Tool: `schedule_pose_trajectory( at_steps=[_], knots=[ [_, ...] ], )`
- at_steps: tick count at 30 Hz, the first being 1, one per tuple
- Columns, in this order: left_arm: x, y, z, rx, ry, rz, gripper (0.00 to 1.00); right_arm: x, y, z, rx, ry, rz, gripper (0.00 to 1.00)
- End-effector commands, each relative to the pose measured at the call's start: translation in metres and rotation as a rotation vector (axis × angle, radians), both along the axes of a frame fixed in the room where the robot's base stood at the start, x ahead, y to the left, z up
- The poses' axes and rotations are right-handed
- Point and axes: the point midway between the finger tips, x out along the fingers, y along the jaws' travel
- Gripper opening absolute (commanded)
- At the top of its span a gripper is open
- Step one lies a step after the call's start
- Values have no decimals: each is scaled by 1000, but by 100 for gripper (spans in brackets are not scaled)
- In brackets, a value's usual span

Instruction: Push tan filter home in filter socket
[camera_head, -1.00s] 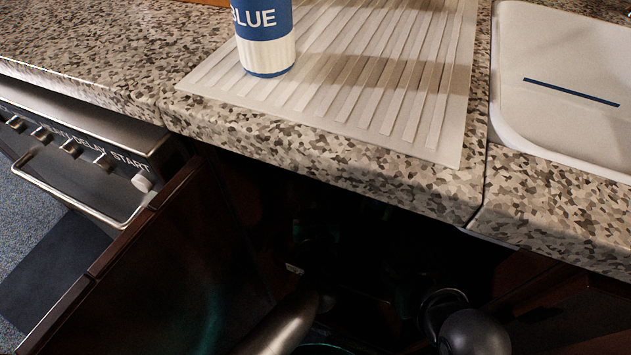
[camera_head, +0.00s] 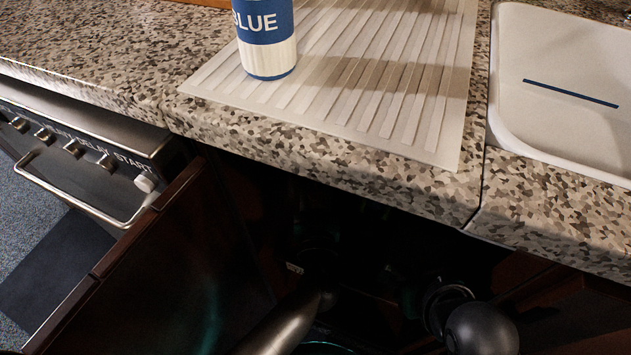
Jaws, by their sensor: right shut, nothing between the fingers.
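I cannot make out the tan filter or the filter socket; the space under the counter is too dark. My right gripper (camera_head: 404,290) is a dim dark shape in the open cabinet below the counter edge, beside a black rounded part of my arm. It is shut, with nothing seen between its fingers. The darkness hides what it faces or touches. My left gripper is not in view.
The open cabinet door (camera_head: 140,270) stands at left, next to the dishwasher (camera_head: 85,145) with its bar handle. The counter edge (camera_head: 330,165) overhangs the cabinet. A blue and white can (camera_head: 266,45) stands on the ribbed drainboard (camera_head: 440,130). A metallic tube (camera_head: 285,325) rises at bottom.

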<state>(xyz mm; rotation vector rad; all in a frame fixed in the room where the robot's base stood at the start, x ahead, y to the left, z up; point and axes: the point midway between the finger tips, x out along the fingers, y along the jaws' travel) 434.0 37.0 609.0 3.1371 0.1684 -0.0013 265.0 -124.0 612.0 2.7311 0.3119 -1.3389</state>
Motion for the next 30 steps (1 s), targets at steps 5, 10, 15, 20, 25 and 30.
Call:
schedule_pose_trajectory(
  at_steps=[5, 10, 15, 20, 25, 30],
  knots=[
    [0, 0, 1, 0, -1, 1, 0, 0, 0, 4, 0, -1, 0, 0],
    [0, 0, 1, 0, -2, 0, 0, 0, 0, 6, 0, 0, 0, 0],
    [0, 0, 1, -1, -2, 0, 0, 0, 0, 5, 0, 0, 0, 0],
    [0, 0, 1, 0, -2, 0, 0, 0, 0, 5, 0, 0, 0, 0],
    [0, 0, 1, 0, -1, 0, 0, 0, 0, 6, 0, 0, 0, 0],
    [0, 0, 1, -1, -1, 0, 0, 0, 0, 10, 0, 0, 0, 0]
  ],
)
